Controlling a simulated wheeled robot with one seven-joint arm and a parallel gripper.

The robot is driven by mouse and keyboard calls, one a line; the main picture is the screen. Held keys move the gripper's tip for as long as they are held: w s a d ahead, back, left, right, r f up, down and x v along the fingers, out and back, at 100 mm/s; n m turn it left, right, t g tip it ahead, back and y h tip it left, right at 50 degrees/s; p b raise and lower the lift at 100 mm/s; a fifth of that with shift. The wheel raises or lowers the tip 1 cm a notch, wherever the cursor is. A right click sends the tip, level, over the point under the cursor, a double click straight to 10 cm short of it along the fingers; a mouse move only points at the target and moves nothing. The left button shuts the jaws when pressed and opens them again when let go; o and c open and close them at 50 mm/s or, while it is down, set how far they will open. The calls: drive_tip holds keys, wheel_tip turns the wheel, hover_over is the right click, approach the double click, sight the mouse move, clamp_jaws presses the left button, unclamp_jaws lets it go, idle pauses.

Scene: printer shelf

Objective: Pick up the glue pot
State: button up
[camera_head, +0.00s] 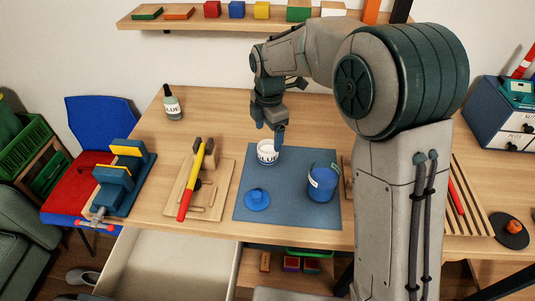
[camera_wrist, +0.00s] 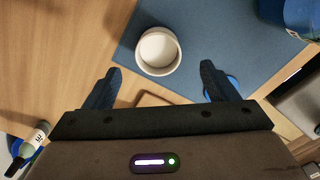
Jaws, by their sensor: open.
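A small white open pot with a dark-lettered label (camera_head: 267,154) stands upright on the blue mat (camera_head: 290,218), near its back edge. In the wrist view the same white pot (camera_wrist: 158,52) shows from above, with a pale inside. My gripper (camera_head: 271,130) is open and empty, pointing down just above and behind the pot. In the wrist view the fingers of my gripper (camera_wrist: 158,85) are spread wide, with the pot ahead of the gap between them. A blue lid (camera_head: 257,199) lies on the mat; a finger partly hides it in the wrist view.
A larger blue pot (camera_head: 322,184) stands on the mat to the right. A wooden board (camera_head: 190,200) with a yellow-and-red tool lies to the left. A blue clamp (camera_head: 122,178) sits at the left edge.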

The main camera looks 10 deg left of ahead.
sight(268, 149)
drive_tip(key=shift+w+f+p, duration=0.2)
drive_tip(key=shift+f+p, duration=0.1)
drive_tip(key=shift+f, duration=3.6)
drive_tip(key=c, duration=1.2)
